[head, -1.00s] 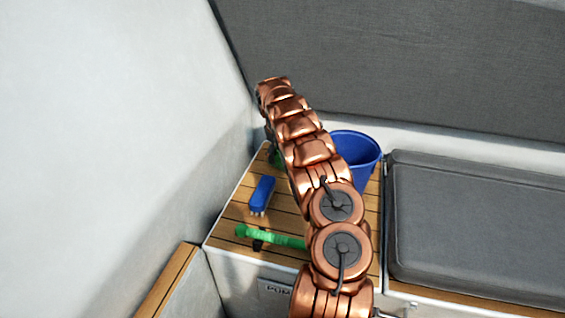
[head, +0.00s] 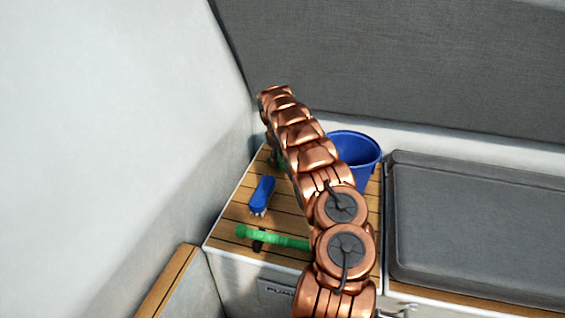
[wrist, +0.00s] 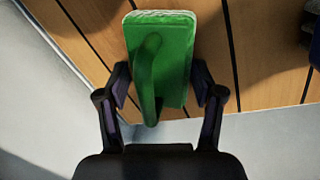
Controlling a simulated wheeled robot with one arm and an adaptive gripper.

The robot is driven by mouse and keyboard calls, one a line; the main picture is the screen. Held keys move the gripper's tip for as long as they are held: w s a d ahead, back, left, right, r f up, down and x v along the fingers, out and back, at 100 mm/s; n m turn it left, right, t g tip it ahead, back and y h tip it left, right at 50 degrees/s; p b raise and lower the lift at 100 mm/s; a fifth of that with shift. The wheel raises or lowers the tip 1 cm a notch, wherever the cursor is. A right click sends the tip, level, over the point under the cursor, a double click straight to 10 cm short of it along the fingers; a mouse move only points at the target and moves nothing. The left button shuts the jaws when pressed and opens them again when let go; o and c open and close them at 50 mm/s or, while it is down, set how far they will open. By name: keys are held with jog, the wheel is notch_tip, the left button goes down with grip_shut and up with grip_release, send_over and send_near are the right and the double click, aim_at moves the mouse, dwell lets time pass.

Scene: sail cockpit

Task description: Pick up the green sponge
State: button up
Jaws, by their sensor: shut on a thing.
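The green sponge (wrist: 174,62) is a green block with a pale far edge and a raised, curved handle-like strip on top. It sits between the two fingers of my gripper (wrist: 162,88) in the wrist view, and the gripper is shut on it. Wooden slats lie beneath it; I cannot tell whether it touches them. In the head view my arm hides the gripper and most of the sponge, with only a little dark green showing beside the arm.
A blue brush (head: 262,194) and a long green handle (head: 272,238) are on the slatted wooden top (head: 232,216). A blue bucket (head: 358,152) stands right of my arm. A grey cushion (head: 475,225) lies further right. A white wall (head: 110,130) rises on the left.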

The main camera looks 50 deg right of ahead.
jog(key=shift+f, duration=0.1)
jog(key=c, duration=0.5)
jog(key=shift+o, duration=0.2)
notch_tip(320, 180, up, 10)
jog(key=shift+r+p, duration=0.1)
jog(key=shift+p, duration=0.3)
